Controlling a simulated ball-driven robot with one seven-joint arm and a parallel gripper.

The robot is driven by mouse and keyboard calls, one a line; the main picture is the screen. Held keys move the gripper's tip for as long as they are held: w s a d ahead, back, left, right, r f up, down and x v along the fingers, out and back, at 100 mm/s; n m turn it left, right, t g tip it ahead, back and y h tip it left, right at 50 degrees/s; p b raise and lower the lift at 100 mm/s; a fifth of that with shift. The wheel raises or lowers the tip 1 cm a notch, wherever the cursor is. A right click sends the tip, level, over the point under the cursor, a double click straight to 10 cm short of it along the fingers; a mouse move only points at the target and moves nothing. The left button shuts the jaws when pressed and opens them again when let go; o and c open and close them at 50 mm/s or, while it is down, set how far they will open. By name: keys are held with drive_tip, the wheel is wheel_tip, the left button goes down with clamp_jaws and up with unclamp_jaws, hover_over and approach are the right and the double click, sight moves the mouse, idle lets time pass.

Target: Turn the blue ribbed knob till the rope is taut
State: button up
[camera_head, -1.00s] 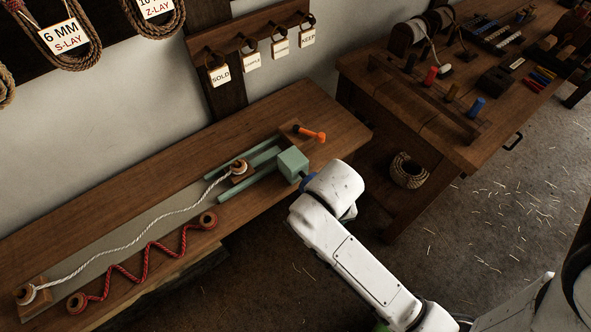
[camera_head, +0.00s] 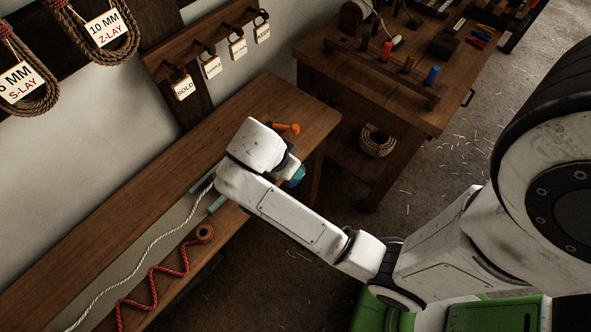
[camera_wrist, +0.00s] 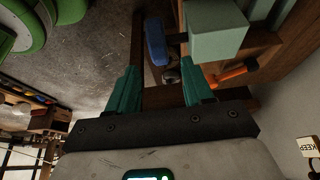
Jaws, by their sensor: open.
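The blue ribbed knob (camera_wrist: 155,42) shows in the wrist view, beside the pale green block (camera_wrist: 215,35), beyond my fingertips and apart from them. My gripper (camera_wrist: 162,72) is open, its two teal fingers spread, with nothing held between them. In the head view my white wrist covers the block and most of the fingers; a blue-teal part shows at its right edge, and I cannot tell whether it is knob or finger. The white rope (camera_head: 150,243) runs along the bench in a slack, wavy line; its upper end is hidden by my wrist.
An orange-handled tool (camera_head: 286,127) lies near the bench's end, close to the block. A red zigzag cord (camera_head: 155,285) lies in front of the white rope. A second table (camera_head: 350,80) with spools stands to the right, a coil (camera_head: 377,141) under it. Tags hang above.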

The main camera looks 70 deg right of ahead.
drive_tip(key=p+x, duration=0.1)
drive_tip(key=x, duration=0.7)
drive_tip(key=shift+f, duration=0.25)
drive_tip(key=shift+c, duration=0.2)
clamp_jaws()
